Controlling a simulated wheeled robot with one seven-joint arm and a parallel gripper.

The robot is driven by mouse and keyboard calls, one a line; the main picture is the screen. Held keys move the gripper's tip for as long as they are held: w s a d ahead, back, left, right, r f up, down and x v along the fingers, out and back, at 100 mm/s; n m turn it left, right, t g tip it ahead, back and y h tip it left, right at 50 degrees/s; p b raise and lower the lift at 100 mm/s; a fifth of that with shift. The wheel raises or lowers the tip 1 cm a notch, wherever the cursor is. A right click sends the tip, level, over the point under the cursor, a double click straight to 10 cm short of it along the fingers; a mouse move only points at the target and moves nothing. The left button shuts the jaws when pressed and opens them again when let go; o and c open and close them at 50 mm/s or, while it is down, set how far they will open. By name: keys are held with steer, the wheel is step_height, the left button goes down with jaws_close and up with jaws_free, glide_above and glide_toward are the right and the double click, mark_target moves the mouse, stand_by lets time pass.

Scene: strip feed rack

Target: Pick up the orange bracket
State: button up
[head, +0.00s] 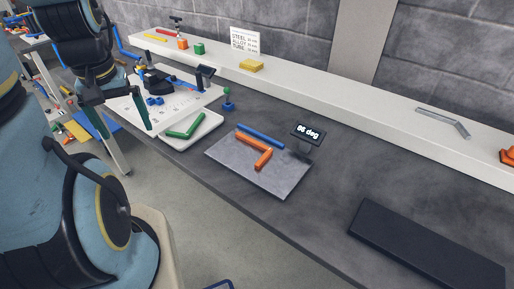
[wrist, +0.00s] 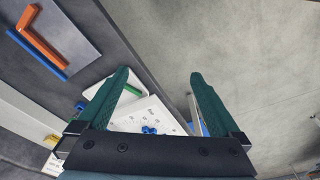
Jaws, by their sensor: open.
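The orange bracket (head: 264,158) is an L-shaped piece lying on a grey plate (head: 286,186) on the bench. It also shows in the wrist view at the upper left (wrist: 42,45). My gripper (head: 128,133) is open and empty, left of the plate in the head view and well apart from the bracket. In the wrist view my two green fingers (wrist: 160,73) are spread, with bare floor and part of a white board between and beyond them.
A blue bar (head: 261,137) lies along the plate's back edge. A display reading "86 deg" (head: 308,132) stands behind it. A white tray (head: 205,122) holds a green bracket (head: 186,128). A dark flat slab (head: 425,245) lies at right; bench between is clear.

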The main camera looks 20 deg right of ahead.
mark_target(253, 140)
steer(key=shift+c, duration=0.2)
